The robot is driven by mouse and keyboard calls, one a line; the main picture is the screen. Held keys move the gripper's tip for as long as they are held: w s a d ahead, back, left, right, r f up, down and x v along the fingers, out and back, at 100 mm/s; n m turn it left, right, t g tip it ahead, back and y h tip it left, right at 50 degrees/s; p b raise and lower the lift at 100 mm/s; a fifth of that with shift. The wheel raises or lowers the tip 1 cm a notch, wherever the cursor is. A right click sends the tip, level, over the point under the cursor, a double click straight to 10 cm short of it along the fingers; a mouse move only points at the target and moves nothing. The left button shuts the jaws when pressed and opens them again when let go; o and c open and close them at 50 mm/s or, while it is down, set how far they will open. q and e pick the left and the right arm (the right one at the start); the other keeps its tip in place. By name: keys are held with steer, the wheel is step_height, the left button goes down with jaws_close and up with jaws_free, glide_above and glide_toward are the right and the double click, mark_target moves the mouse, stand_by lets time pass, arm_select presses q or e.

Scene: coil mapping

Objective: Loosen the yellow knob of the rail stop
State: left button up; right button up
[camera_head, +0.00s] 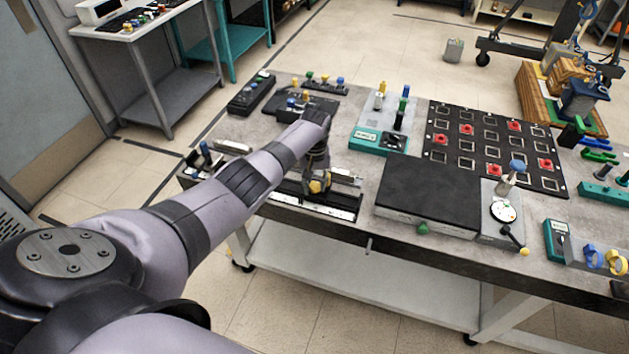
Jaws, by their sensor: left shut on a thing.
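The yellow knob (315,187) sits on the rail stop at the front left of the workbench. The rail (322,207) is a long dark and silver strip near the bench's front edge. My left arm comes in from the left, and my left gripper (319,177) points down at the rail stop. It is shut on the yellow knob, and the fingers and wrist partly hide the knob and the stop's body. My right gripper is not in view.
A black flat box (428,196) stands right of the rail. Behind it are a teal-based device (380,138) and a black panel with red squares (494,146). Black knob blocks (306,105) stand behind my wrist. A dial unit (503,212) stands farther right.

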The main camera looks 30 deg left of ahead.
arm_select(q)
steer(key=shift+w+n, duration=0.1)
steer(key=shift+n, duration=0.7)
steer(key=o, duration=1.2)
steer(key=shift+c, duration=0.2)
